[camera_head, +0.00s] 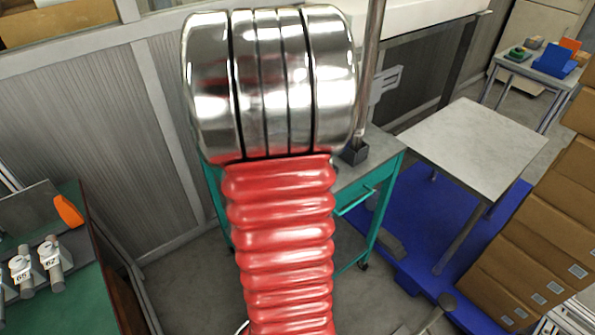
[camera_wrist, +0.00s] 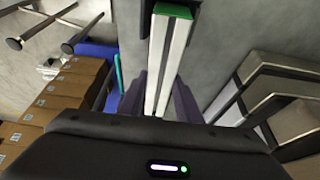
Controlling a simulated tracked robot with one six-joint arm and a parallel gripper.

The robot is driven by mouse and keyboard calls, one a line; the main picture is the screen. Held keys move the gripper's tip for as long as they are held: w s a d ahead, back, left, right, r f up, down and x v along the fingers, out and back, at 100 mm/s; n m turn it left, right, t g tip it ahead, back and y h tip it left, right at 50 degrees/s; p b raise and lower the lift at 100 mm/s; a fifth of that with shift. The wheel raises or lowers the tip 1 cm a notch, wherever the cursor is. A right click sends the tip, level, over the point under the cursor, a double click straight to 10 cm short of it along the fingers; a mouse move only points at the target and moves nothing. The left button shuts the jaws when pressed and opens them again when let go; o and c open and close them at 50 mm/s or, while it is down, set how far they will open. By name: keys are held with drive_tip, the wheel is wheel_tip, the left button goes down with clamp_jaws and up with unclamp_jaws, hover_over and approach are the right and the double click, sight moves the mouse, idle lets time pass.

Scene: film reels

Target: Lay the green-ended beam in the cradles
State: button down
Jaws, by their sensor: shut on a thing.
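The green-ended beam shows in the wrist view, with a green end (camera_wrist: 174,9) at the top and a long pale body (camera_wrist: 172,55) split lengthwise by a dark groove. My gripper (camera_wrist: 160,82) has its purple-grey fingers on either side of the beam and is shut on it. The beam's near part is hidden behind the dark wrist housing. In the head view my red and chrome arm fills the middle, and neither the gripper nor the beam shows. I cannot make out the cradles in either view.
A green bench (camera_head: 75,295) with numbered pieces stands left. A teal trolley (camera_head: 380,165) is partly behind my arm. A pale table (camera_head: 475,140) stands over a blue platform (camera_head: 410,225). Cardboard boxes (camera_head: 540,235) are stacked right. Dark round-ended posts (camera_wrist: 68,47) show in the wrist view.

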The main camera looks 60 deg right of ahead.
drive_tip(key=shift+f, duration=0.4)
drive_tip(key=c, duration=1.3)
unclamp_jaws()
drive_tip(key=shift+r, duration=0.4)
drive_tip(key=v, duration=1.2)
drive_tip(key=shift+a, duration=0.15)
